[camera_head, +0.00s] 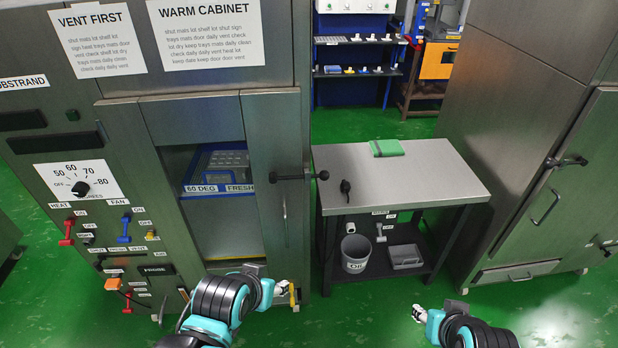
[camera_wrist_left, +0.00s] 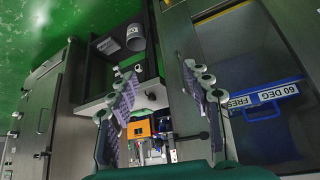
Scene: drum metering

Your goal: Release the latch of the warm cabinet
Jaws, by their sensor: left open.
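The warm cabinet (camera_head: 205,115) stands at the left in the head view, with its name on a paper sign (camera_head: 207,32). The dark latch lever (camera_head: 298,177) lies across the right edge of its front and ends in a round black knob. Below it is a vertical bar handle (camera_head: 285,220). My left gripper (camera_head: 291,292) is low in front of the cabinet, well below the latch and apart from it. In the left wrist view its fingers (camera_wrist_left: 163,67) are spread with nothing between them. My right gripper (camera_head: 418,313) is at the lower right, away from the cabinet; its finger opening is unclear.
A blue tray (camera_head: 217,188) labelled 60 DEG FRESH shows inside the cabinet. A control panel (camera_head: 90,230) with switches is on the left. A steel table (camera_head: 430,170) with a green cloth (camera_head: 386,148) stands right of the cabinet. Green floor is clear in front.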

